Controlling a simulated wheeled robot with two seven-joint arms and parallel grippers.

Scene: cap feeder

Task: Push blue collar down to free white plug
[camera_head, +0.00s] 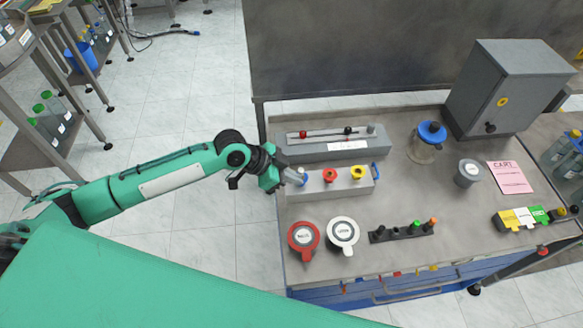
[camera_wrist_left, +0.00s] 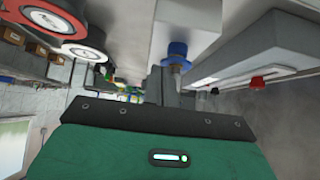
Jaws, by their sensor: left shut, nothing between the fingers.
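The blue collar (camera_head: 304,179) is at the left end of a pale grey block (camera_head: 340,185) and is partly hidden by my left gripper (camera_head: 298,177). In the left wrist view the blue collar (camera_wrist_left: 177,50) stands out from the pale block (camera_wrist_left: 179,18), just beyond the fingertips of my left gripper (camera_wrist_left: 168,74). The gripper is shut and empty. Its tips are at or very close to the collar; I cannot tell whether they touch. The white plug cannot be clearly made out at the collar. My right gripper is not in view.
The block also carries a red collar (camera_head: 330,175) and a yellow collar (camera_head: 357,172). A grey rail unit (camera_head: 335,147) lies behind it. Red (camera_head: 303,237) and white (camera_head: 342,233) round lidded containers stand in front.

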